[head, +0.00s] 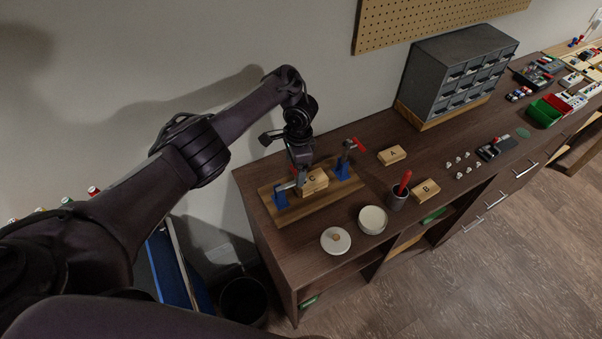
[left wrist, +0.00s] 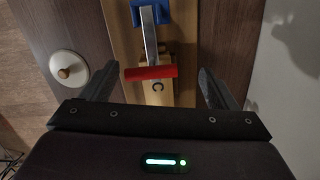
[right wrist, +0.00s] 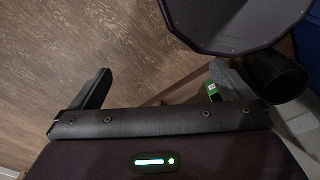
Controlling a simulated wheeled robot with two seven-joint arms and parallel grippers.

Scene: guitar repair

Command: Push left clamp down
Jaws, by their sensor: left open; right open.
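The left clamp (head: 281,198) has a blue base on a wooden board (head: 248,188). Its metal arm reaches toward wooden block C (head: 315,182). In the left wrist view its red handle (left wrist: 150,72) lies crosswise in front of block C (left wrist: 158,90), between the spread fingers. My left gripper (head: 298,163) is open, above the clamp's arm and beside the block, and holds nothing. In the head view the gripper largely hides the handle, so contact cannot be told. The right clamp (head: 343,165) stands behind with its red handle raised. My right gripper (right wrist: 165,85) is open and empty over the floor.
Blocks A (head: 392,155) and B (head: 425,190) lie to the right on the workbench (head: 352,200). A dark cup (head: 397,198) with a red tool, a round container (head: 372,220) and a lid (head: 335,241) are near the front edge. A grey drawer cabinet (head: 455,75) stands behind.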

